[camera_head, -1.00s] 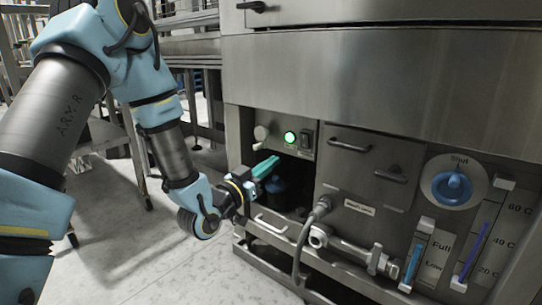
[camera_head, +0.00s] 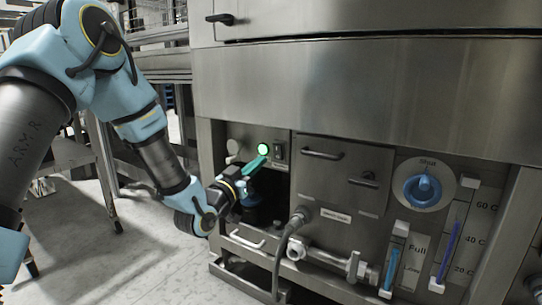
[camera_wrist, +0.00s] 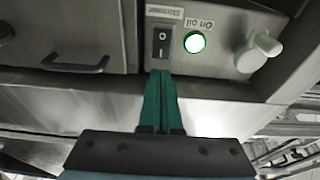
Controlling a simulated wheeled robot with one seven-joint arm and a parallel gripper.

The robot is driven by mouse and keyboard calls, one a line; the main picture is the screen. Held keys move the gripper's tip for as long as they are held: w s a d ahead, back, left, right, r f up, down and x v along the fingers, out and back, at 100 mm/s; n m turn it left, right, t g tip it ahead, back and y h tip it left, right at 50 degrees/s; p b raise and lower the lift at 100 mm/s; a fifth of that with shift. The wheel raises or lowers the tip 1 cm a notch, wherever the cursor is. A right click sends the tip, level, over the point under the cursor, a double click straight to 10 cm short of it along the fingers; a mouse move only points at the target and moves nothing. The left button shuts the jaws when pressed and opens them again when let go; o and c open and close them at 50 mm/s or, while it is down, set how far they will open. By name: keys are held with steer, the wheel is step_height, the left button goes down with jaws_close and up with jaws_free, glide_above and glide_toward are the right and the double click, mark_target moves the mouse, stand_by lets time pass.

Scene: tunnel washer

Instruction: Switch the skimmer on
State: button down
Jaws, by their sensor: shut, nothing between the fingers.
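The skimmer switch, a dark rocker (camera_head: 278,152), sits on a small metal panel beside a lit green lamp (camera_head: 263,149). In the wrist view, which shows the panel upside down, the rocker (camera_wrist: 161,42) bears a white "O" mark and has a "Skimmer" label; the lamp (camera_wrist: 195,42) glows. Which side of the rocker is pressed I cannot tell. My gripper (camera_head: 263,160) is shut and empty, its teal fingers pointing at the panel. In the wrist view its fingertips (camera_wrist: 161,72) overlap the panel edge right by the rocker's end; contact is unclear.
A pale knob (camera_head: 233,147) is on the same panel. Below is a dark recess with a dark container (camera_head: 252,192). To the right are a drawer handle (camera_head: 322,154), a hose (camera_head: 286,245), a blue dial (camera_head: 422,190) and gauges. Open floor lies at the left.

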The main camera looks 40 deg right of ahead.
mark_target(277, 146)
steer(key=b+x, duration=0.1)
steer(key=x, duration=0.6)
steer(key=shift+r, duration=0.1)
steer(key=shift+d+r+y+p, duration=0.3)
steer(key=shift+r+y+p, duration=0.15)
steer(key=shift+p, duration=0.65)
steer(key=shift+w+f+b, duration=0.1)
steer(key=shift+f+b, duration=0.35)
steer(key=shift+b, duration=0.05)
steer(key=shift+a, duration=0.15)
